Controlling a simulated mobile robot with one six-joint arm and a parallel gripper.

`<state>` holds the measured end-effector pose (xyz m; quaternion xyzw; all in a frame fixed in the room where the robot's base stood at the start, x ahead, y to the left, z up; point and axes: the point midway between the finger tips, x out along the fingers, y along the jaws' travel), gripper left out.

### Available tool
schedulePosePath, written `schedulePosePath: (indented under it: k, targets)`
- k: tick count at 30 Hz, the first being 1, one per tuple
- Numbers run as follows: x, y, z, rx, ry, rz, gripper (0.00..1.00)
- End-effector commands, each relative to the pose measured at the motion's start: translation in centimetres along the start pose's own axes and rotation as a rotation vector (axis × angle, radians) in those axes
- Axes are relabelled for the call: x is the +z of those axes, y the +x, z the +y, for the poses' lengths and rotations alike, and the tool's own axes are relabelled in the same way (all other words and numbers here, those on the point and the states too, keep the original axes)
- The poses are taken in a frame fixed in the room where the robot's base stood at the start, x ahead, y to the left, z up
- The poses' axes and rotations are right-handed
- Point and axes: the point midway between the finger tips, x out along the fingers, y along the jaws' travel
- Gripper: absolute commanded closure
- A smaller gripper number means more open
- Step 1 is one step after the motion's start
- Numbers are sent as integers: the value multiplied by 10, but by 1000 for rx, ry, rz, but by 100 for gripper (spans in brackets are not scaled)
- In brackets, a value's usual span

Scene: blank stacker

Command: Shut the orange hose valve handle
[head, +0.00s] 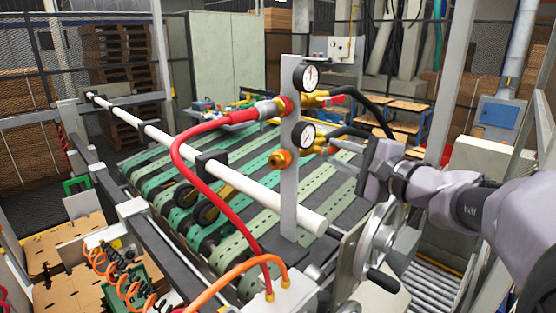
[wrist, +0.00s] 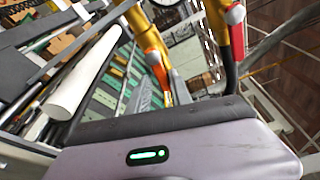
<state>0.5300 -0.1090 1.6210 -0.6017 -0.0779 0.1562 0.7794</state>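The orange valve handle (wrist: 157,68) shows in the wrist view beside a brass valve body (wrist: 143,24), just beyond my gripper's housing. In the head view the lower brass valve (head: 314,146) sits on the upright grey plate (head: 289,200), with an orange fitting (head: 281,159) on its left; its handle is small and partly hidden there. My gripper (head: 368,168) is right of this valve, close to it.
Two gauges (head: 306,77) sit on the plate. Black hoses (head: 372,107) run behind my gripper. A handwheel (head: 380,243) is below it; a white roller (head: 255,190) crosses leftward.

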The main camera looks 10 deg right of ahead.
Motion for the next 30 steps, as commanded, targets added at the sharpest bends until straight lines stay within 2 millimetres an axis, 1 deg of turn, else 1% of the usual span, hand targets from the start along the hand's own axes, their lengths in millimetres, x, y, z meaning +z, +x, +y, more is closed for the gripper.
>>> schedulePosePath:
  k: [1, 30]
  targets:
    - [1, 0, -2, 5, 13, 0, 75]
    - [2, -1, 7, 68, 260, 2, 75]
